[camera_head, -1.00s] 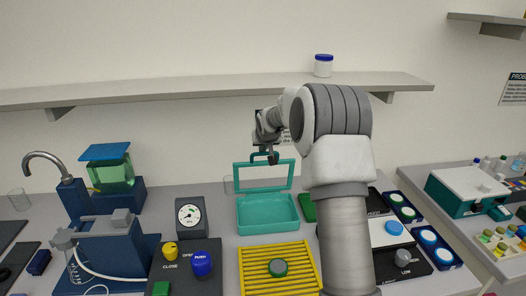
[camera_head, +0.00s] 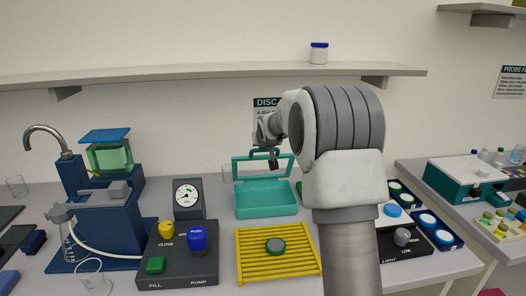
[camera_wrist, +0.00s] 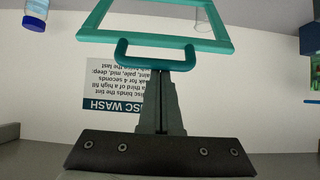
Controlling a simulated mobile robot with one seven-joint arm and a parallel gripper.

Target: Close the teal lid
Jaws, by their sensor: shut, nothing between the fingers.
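The teal lid (camera_head: 236,168) is a rectangular frame with a clear middle. It stands upright, open, at the back edge of its teal box (camera_head: 265,206). Its handle (camera_wrist: 123,50) is a teal loop at the lid's top edge. In the wrist view the lid frame (camera_wrist: 112,36) fills the top. My gripper (camera_head: 274,163) is shut and empty, its fingers pointing at the lid. In the wrist view my fingertips (camera_wrist: 163,70) overlap the handle's bar; I cannot tell whether they touch it.
A yellow rack (camera_head: 250,262) with a round grey-green piece stands in front of the box. A control panel (camera_head: 185,268) with buttons is to the left, below a gauge (camera_head: 188,198). A shelf (camera_head: 210,86) runs along the wall above. My arm hides the bench right of the box.

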